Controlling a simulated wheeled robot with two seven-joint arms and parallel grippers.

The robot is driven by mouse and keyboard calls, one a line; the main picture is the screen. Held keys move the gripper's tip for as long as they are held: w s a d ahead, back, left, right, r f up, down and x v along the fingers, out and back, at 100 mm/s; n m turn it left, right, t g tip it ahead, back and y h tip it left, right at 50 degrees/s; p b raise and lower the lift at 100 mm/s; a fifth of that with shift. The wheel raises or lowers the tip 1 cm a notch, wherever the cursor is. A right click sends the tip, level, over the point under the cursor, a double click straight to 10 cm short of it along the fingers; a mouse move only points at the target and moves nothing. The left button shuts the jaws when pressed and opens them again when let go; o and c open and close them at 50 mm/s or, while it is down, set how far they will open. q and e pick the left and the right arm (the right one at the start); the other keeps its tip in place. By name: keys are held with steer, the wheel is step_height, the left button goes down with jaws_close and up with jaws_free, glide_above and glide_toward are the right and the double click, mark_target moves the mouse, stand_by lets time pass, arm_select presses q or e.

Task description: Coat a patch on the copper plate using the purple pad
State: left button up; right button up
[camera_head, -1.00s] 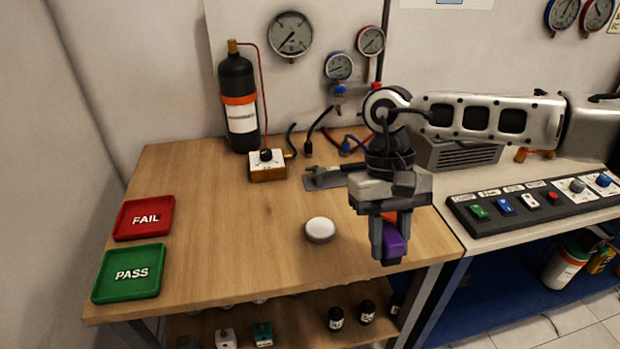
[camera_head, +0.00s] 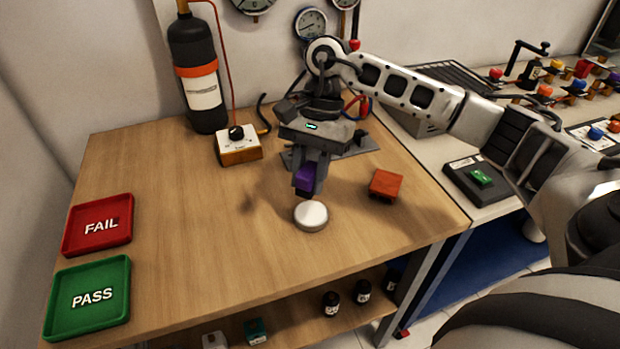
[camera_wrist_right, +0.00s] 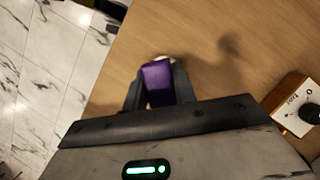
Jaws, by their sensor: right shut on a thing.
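The purple pad (camera_head: 305,178) is held between the fingers of my right gripper (camera_head: 311,186), which points down. The pad is just above or at the back edge of a round white disc (camera_head: 311,216); I cannot tell whether they touch. In the right wrist view the purple pad (camera_wrist_right: 157,84) sits between the fingers and hides most of the white disc (camera_wrist_right: 163,58). No plate is clearly copper-coloured. A reddish-orange block (camera_head: 386,184) lies to the right of the gripper, and a grey flat plate (camera_head: 357,147) is partly hidden behind it. My left gripper is not in view.
A red FAIL tray (camera_head: 98,224) and a green PASS tray (camera_head: 89,297) lie at the left of the wooden table. A black cylinder (camera_head: 197,80) and a knob box (camera_head: 239,150) stand at the back. The table's middle left is clear.

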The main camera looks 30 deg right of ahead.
mark_target(311, 189)
steer(key=shift+d+f+m, duration=0.2)
steer(key=shift+d+m, duration=0.1)
steer(key=shift+d, duration=0.05)
steer(key=shift+f+b, duration=1.1)
steer(key=shift+f, duration=1.15)
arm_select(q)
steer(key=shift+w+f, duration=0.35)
arm_select(e)
steer(key=shift+f, duration=0.6)
arm_select(q)
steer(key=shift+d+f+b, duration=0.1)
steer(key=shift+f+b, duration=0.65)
steer(key=shift+b, duration=0.3)
arm_select(e)
steer(key=shift+f, duration=0.65)
steer(key=shift+r, duration=0.1)
steer(key=shift+r+p, duration=0.8)
steer(key=shift+r, duration=0.75)
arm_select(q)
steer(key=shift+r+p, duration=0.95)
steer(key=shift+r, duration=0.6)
arm_select(e)
steer(key=shift+r, duration=1.95)
